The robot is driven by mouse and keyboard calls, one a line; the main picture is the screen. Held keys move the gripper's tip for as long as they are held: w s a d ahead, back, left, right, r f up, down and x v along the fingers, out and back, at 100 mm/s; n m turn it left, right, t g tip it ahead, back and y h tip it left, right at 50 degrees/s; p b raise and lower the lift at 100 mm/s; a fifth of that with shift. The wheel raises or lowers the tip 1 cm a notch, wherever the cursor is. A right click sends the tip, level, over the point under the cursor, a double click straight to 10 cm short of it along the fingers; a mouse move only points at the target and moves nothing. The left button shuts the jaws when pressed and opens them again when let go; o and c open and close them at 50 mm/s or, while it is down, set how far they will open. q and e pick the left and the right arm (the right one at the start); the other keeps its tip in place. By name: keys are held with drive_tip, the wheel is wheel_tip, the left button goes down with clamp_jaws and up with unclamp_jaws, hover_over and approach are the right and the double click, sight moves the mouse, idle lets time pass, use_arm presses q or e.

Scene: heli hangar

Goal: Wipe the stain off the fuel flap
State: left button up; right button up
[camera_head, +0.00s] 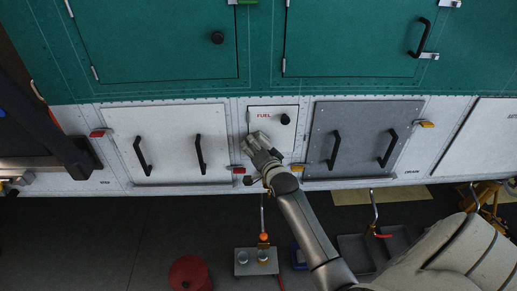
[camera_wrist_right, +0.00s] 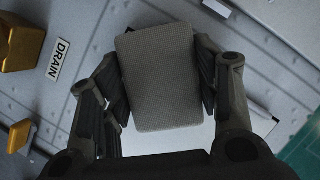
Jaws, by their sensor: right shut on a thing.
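The fuel flap (camera_head: 264,127) is a small white panel marked FUEL in red, with a black knob at its right, low on the helicopter's side. My right gripper (camera_head: 258,150) is in front of the flap's lower left part and hides it. It is shut on a grey textured pad (camera_wrist_right: 160,75), which sits between the fingers in the right wrist view. Whether the pad touches the flap I cannot tell. I cannot make out a stain on the visible part of the flap. My left gripper is not in view.
A white panel (camera_head: 170,130) and a grey panel (camera_head: 360,140), each with two black handles, flank the flap. Orange and red latches stick out beside them. Below are a red round container (camera_head: 190,273), a small stand (camera_head: 256,262) and grey trays (camera_head: 357,250).

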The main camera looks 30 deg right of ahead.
drive_tip(key=shift+s+a+r+p, duration=0.1)
drive_tip(key=shift+s+a+p, duration=0.2)
drive_tip(key=shift+s+p, duration=0.2)
drive_tip(key=shift+s+a+p, duration=0.4)
drive_tip(key=shift+s, duration=0.3)
drive_tip(key=shift+s+a+p, duration=0.35)
drive_tip(key=shift+s+a, duration=0.05)
drive_tip(key=shift+s, duration=0.25)
drive_tip(key=shift+s+a+p, duration=0.4)
drive_tip(key=shift+s, duration=0.3)
drive_tip(key=s+a, duration=0.1)
drive_tip(key=s+p, duration=0.1)
drive_tip(key=shift+s+a, duration=0.3)
drive_tip(key=shift+a, duration=0.05)
